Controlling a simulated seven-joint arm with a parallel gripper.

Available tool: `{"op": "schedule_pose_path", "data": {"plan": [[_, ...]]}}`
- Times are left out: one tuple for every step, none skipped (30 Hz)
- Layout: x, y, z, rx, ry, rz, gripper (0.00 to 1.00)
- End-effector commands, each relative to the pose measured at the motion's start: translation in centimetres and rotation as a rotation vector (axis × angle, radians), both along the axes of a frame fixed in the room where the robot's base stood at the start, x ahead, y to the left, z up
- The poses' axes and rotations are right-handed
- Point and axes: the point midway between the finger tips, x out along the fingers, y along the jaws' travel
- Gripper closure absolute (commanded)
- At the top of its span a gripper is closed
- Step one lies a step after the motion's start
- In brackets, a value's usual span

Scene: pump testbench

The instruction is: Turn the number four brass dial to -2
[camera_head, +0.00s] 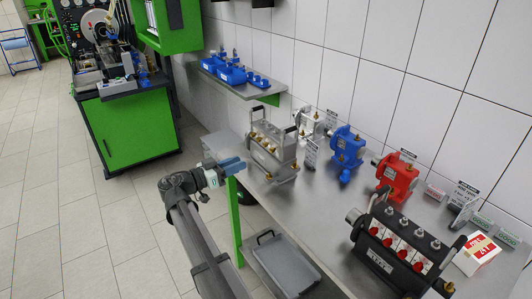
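A grey pump block (270,152) with a carrying handle stands on the metal bench. Small brass dials (266,147) sit in a row on its front face; their numbers and settings are too small to read. My gripper (236,165), with blue fingers, is just left of this pump, near the bench's left edge. It appears apart from the dials and I see nothing held in it. The finger gap is too small to judge.
On the metal bench (317,203) stand a white pump (309,124), a blue pump (346,148), a red pump (397,178) and a black pump (385,264) with red dials. A red-white box (477,254) lies at right. A grey bin (280,268) is below. A shelf holds blue parts (232,74).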

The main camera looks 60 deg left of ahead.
Motion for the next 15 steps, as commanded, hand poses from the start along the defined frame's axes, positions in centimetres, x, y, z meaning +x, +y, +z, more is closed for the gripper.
{"op": "schedule_pose_path", "data": {"plan": [[0.9,0.0,0.0,0.0,0.001,-0.001,0.69],[1.5,0.0,0.0,0.0,0.001,-0.001,0.69],[2.2,0.0,0.0,-0.001,0.001,-0.002,0.69],[2.7,0.0,0.0,-0.001,0.001,-0.001,0.69],[3.2,0.0,0.0,-0.001,0.001,-0.001,0.69],[4.0,0.0,0.0,-0.001,0.002,0.0,0.69],[4.5,-0.1,0.0,-0.001,0.002,-0.001,0.69],[5.0,-0.1,0.0,-0.001,0.002,-0.001,0.69],[5.7,0.0,0.0,-0.001,0.002,0.0,0.69],[6.2,-0.1,0.0,-0.001,0.002,0.0,0.69],[6.8,-0.1,0.0,-0.001,0.002,0.0,0.69],[7.4,-0.1,0.0,-0.001,0.002,0.0,0.69],[7.9,-0.1,0.0,-0.001,0.002,0.0,0.69],[8.3,-0.1,0.0,-0.001,0.002,0.001,0.69],[8.9,-0.1,0.0,-0.001,0.002,0.001,0.69]]}}
